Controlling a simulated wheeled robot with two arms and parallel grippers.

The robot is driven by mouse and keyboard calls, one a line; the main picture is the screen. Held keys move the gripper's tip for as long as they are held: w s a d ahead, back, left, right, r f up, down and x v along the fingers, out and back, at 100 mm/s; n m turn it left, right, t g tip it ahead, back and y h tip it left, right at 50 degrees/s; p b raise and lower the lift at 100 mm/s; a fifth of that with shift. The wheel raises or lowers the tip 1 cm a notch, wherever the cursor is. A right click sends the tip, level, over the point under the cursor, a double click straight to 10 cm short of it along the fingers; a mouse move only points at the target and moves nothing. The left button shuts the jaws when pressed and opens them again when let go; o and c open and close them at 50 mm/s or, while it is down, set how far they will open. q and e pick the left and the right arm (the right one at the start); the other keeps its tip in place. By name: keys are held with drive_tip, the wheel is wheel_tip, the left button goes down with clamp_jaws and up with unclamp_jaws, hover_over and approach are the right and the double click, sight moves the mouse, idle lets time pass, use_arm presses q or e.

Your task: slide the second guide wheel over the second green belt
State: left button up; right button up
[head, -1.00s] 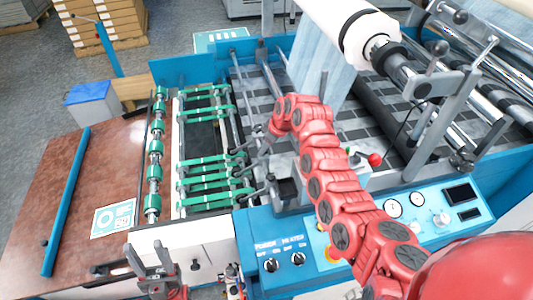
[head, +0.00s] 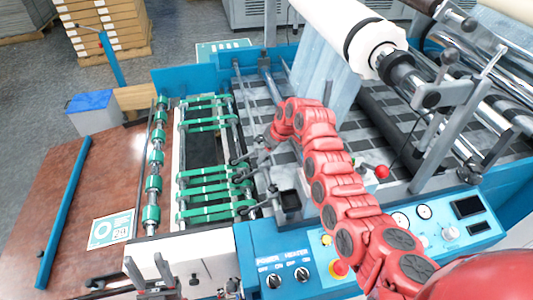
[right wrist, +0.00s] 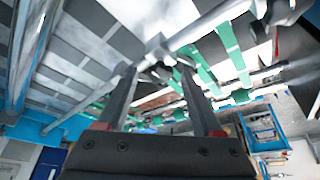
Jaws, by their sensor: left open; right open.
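Several green belts (head: 205,191) run across the feed frame at the left of the machine; they also show in the right wrist view (right wrist: 228,36). I cannot tell which one is the second. Small guide wheel fittings with dark handles (head: 240,178) sit along the shaft at the belts' right ends. My right gripper (right wrist: 158,72) is open, its two fingers reaching toward a metal fitting (right wrist: 158,48) on a rod. I cannot tell whether they touch it. In the head view the right gripper is small near that shaft. My left gripper (head: 147,266) is open and empty below the frame's front edge.
A control panel (head: 285,262) with knobs and gauges lies to the right. A large white roll (head: 350,30) hangs above the machine. A brown table (head: 70,200) with a blue bar (head: 65,215) is at the left. Green rollers (head: 153,184) stand left of the belts.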

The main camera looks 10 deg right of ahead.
drive_tip(key=shift+d+r+b, duration=0.15)
drive_tip(key=shift+r+b, duration=0.15)
drive_tip(key=shift+r, duration=0.2)
drive_tip(key=b+v, duration=0.3)
drive_tip(key=v, duration=1.3)
drive_tip(key=shift+s, duration=0.15)
